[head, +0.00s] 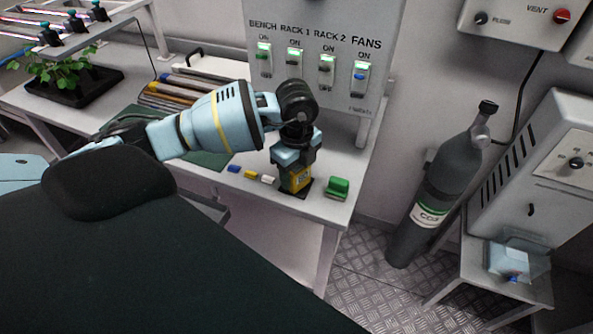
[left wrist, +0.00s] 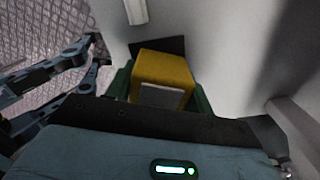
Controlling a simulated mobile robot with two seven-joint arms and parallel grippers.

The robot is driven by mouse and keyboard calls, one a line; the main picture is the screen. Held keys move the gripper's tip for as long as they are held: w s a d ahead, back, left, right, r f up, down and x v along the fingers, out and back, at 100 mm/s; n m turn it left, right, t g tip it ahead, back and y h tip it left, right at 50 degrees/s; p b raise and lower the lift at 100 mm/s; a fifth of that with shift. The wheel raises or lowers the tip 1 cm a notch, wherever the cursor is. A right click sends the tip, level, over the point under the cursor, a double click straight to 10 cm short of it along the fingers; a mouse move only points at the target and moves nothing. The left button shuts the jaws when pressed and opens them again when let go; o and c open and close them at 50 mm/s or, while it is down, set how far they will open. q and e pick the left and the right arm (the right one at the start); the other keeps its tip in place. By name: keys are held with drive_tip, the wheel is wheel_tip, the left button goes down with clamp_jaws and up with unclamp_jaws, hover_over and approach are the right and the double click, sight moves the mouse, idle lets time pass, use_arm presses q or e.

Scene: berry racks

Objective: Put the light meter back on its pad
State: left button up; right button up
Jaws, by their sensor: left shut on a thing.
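The light meter is a yellow box (head: 296,179) at the front right of the white bench in the head view. My left gripper (head: 293,160) points down from above and is shut on it. The dark square pad (head: 306,187) shows at the meter's lower edge, mostly hidden under it. In the left wrist view the yellow meter (left wrist: 165,72) sits between the gripper's fingers, with the dark pad (left wrist: 177,44) showing beyond it. I cannot tell whether the meter touches the pad. My right gripper is not in view.
A green block (head: 338,188) stands just right of the pad. Small blue, yellow and white (head: 268,180) pieces lie to the left. A switch panel (head: 322,50) rises behind. A potted plant (head: 70,75) stands far left. A grey CO2 cylinder (head: 440,180) stands right of the bench.

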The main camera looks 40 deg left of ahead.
use_arm(q)
drive_tip(key=shift+f, duration=0.1)
drive_tip(key=o, duration=1.1)
drive_tip(key=shift+o, duration=0.2)
wheel_tip(320, 180, up, 12)
drive_tip(key=shift+r+p, duration=0.15)
drive_tip(key=shift+p, duration=0.25)
